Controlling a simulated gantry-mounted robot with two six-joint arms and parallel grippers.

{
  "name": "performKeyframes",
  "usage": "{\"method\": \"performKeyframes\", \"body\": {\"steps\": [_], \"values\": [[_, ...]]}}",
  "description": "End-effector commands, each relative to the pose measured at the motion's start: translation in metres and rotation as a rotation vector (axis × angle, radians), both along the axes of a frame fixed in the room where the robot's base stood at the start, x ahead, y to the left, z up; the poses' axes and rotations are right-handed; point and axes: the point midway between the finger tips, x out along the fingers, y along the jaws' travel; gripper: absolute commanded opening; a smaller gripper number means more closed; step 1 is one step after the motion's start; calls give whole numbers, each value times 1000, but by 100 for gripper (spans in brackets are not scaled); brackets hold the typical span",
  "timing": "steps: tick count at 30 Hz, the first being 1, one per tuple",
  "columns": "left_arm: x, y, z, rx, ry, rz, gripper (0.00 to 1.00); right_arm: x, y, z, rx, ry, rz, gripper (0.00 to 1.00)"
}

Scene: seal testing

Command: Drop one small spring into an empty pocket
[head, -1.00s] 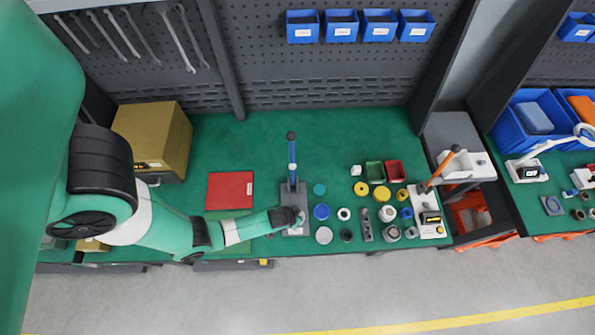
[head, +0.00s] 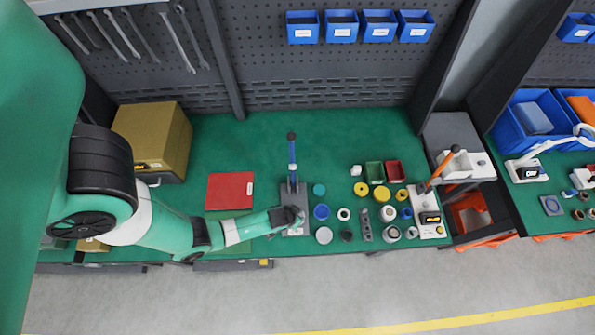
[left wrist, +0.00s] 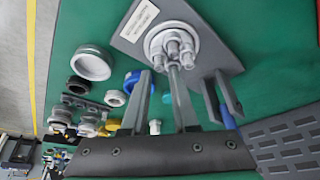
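My left gripper (left wrist: 160,70) is at the grey lever press in the head view (head: 301,222). In the left wrist view its two fingers stand apart, with no spring visible between them. The fingertips are close to a round metal fixture (left wrist: 158,37) carrying several short upright cylinders, on the grey press base (left wrist: 128,30). I cannot tell whether the fingertips touch it. Pockets and small springs are too small to make out, and so is whether any pocket is filled. My right gripper is not in view.
The blue press lever (head: 291,155) rises behind the gripper. Blue (head: 321,212), white and yellow rings and caps stand to the right, with green (head: 374,172) and red (head: 395,171) bins behind. A red box (head: 230,190) lies left.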

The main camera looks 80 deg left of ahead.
Motion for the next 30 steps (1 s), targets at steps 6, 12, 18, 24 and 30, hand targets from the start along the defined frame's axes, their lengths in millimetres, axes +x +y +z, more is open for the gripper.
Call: {"method": "performKeyframes", "body": {"steps": [6, 12, 18, 24, 30], "values": [[0, 0, 13, 0, 0, 0, 27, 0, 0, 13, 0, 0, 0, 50], [0, 0, 22, 0, 0, 0, 27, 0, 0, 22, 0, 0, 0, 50], [0, 0, 31, 0, 0, 0, 27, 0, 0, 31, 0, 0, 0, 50], [0, 0, 33, 0, 0, 0, 27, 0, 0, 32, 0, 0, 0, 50], [0, 0, 33, 0, 0, 0, 40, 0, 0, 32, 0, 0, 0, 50]]}}
